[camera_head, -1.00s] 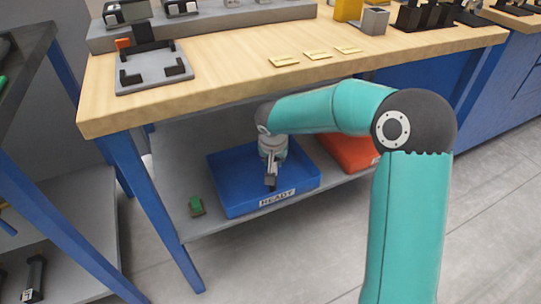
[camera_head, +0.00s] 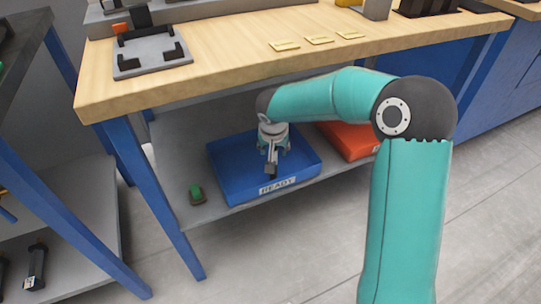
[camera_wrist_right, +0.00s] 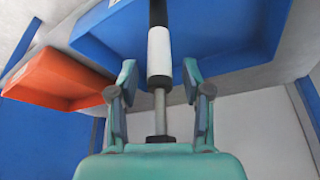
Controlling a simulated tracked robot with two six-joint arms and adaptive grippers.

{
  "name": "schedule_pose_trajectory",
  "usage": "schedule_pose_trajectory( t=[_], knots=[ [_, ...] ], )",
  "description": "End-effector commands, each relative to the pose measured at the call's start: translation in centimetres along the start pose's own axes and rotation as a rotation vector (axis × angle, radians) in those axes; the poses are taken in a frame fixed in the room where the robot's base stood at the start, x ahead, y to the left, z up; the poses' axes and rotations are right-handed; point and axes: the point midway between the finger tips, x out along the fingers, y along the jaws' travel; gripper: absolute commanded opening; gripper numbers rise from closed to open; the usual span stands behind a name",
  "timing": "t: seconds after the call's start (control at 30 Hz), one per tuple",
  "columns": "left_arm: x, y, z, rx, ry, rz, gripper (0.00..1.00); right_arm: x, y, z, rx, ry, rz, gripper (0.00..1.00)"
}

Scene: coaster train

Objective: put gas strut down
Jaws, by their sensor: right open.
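The gas strut (camera_wrist_right: 159,52), with a black end, white sleeve and thin grey rod, lies between the spread fingers of my right gripper (camera_wrist_right: 159,78) in the right wrist view. The fingers stand apart from it on both sides. In the head view my right gripper (camera_head: 272,153) points down into the blue tray (camera_head: 229,189) labelled READY, on the shelf under the bench. A small grey and dark piece shows below the wrist there, too small to tell strut from finger. The blue tray also shows in the wrist view (camera_wrist_right: 235,35). My left gripper is not in view.
An orange-red tray (camera_head: 347,141) stands right of the blue one. A small green and black object (camera_head: 196,194) lies on the shelf to its left. The wooden bench top (camera_head: 230,62) overhangs the shelf, with a blue leg (camera_head: 150,200) at left.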

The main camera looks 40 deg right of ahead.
Motion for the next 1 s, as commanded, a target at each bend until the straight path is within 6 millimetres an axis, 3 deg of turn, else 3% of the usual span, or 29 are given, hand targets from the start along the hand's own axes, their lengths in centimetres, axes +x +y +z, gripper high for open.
schedule_pose_trajectory(
  t=[0.17,0.6,0.77,0.87,1.0],
  knots=[
    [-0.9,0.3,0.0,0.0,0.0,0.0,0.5,-1.7,-0.1,-0.2,-0.001,0.002,-0.001,0.49],
    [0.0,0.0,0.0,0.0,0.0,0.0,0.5,-4.7,0.0,8.2,-0.005,0.0,-0.002,0.49],
    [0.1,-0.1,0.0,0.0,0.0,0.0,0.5,-5.6,0.0,10.2,-0.003,0.001,-0.002,0.49],
    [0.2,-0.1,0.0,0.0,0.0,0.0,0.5,-5.5,-0.1,11.3,-0.014,-0.014,-0.005,0.49],
    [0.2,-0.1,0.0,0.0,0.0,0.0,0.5,-2.8,-1.6,15.1,-0.105,-0.127,-0.05,0.49]
  ],
)
